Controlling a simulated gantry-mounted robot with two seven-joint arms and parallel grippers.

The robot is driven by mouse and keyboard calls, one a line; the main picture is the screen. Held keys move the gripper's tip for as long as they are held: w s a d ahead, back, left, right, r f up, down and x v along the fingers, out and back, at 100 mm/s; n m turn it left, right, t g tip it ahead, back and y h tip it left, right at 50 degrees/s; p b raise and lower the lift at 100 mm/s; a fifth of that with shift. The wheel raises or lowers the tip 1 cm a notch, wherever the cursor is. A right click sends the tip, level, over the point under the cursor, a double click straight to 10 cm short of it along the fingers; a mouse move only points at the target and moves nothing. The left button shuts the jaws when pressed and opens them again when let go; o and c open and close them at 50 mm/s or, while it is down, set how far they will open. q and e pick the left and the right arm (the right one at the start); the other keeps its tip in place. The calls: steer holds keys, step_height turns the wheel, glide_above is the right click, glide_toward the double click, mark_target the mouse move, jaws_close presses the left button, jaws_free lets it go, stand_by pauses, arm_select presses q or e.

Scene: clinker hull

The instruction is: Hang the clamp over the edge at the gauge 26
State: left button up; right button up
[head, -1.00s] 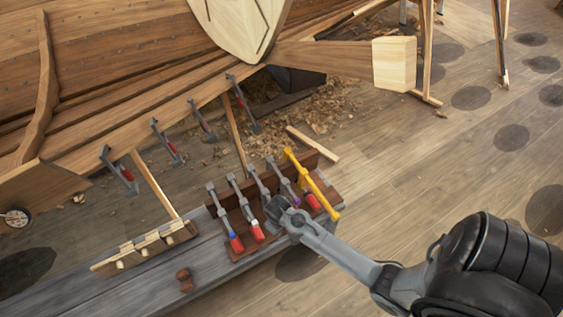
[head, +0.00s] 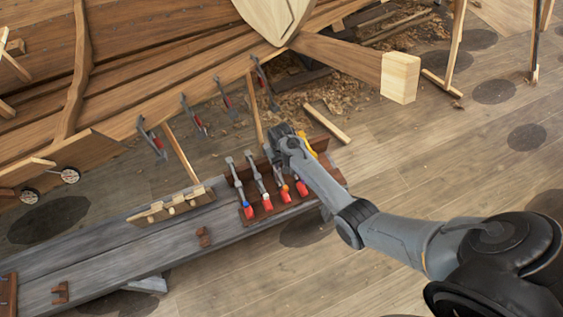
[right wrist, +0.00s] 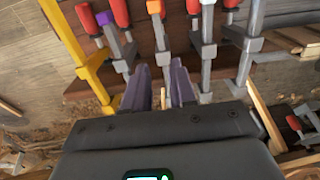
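Several bar clamps with red handles stand in a dark wooden rack (head: 334,174) on a grey bench. In the right wrist view the clamp with an orange mark (right wrist: 159,35) runs down between the fingers of my right gripper (right wrist: 161,92), which are apart on either side of it; contact cannot be told. In the head view my right gripper (head: 284,138) is over the rack's back side and hides the clamps' upper ends. A yellow clamp (right wrist: 76,35) stands to one side. My left gripper is not in view.
Several clamps (head: 152,139) hang along the hull's lower plank edge (head: 215,82). Wooden props (head: 180,150) lean between bench and hull. A pegged wooden block (head: 170,207) lies on the bench (head: 110,255).

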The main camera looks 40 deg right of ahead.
steer(key=b, duration=0.7)
glide_above(279, 174)
steer(key=s, duration=0.2)
steer(key=f, duration=0.6)
steer(key=shift+w+a+f, duration=0.15)
steer(key=shift+a+f, duration=0.05)
steer(key=shift+f, duration=0.2)
step_height(279, 174, down, 4)
steer(key=b, duration=0.2)
steer(key=shift+f+b, duration=0.25)
steer(key=shift+b, duration=0.15)
steer(key=shift+f+b, duration=0.45)
steer(key=shift+f, duration=0.4)
steer(key=shift+c, duration=0.4)
steer(key=shift+w, duration=0.25)
steer(key=shift+w+d+b, duration=0.25)
steer(key=shift+w+b, duration=0.25)
steer(key=shift+b, duration=0.15)
